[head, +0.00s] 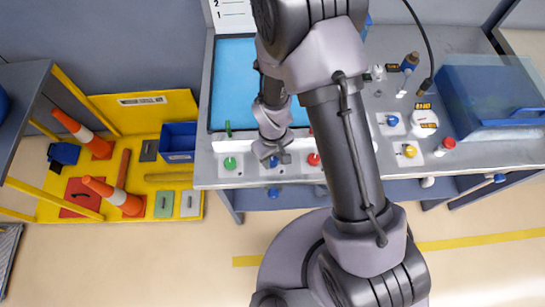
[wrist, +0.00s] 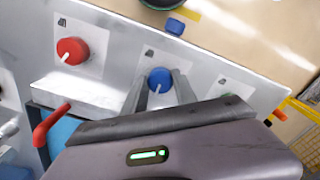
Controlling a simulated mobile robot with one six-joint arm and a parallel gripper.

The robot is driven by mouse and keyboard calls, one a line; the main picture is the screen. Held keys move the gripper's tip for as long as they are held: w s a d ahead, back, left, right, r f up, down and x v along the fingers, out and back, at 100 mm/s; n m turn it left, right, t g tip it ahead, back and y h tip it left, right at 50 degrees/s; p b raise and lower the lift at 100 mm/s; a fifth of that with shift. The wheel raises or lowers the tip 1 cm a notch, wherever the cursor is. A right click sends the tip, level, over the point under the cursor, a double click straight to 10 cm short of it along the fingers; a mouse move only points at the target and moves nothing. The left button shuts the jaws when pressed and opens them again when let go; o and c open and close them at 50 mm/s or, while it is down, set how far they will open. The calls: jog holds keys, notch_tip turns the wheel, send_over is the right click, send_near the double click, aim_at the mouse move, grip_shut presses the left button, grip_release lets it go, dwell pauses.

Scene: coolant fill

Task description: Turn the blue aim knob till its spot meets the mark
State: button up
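The blue aim knob (wrist: 159,79) sits on a white plate on the grey panel in the wrist view, with a small dark symbol on the plate near it. In the head view it shows partly (head: 273,163) under my gripper (head: 272,152). In the wrist view my gripper (wrist: 160,82) has one finger on each side of the knob, both close to its rim. I cannot tell whether the fingers touch it. A pale line shows on the knob's near side, between the fingers. I cannot make out the aim mark clearly.
A red knob (wrist: 72,51) and a green knob (head: 230,163) flank the blue one. A red lever (wrist: 50,125) stands near my gripper. Another blue knob (head: 275,192) is below the front edge. A blue lidded box (head: 490,95) stands at the bench's right.

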aim_at(272, 161)
grip_shut()
jog(key=shift+w+f+m+b, duration=0.1)
jog(key=shift+f+m+b, duration=0.15)
jog(key=shift+m+b, duration=0.85)
jog(key=shift+m, duration=0.1)
jog(key=shift+r+m, duration=0.25)
jog(key=shift+m, duration=0.05)
jog(key=o, duration=0.7)
grip_release()
jog(key=shift+c, duration=0.2)
jog(key=shift+r, duration=0.1)
notch_tip(272, 161, up, 17)
jog(key=p, duration=0.4)
jog(key=shift+r+p, duration=0.15)
jog(key=shift+p, duration=0.15)
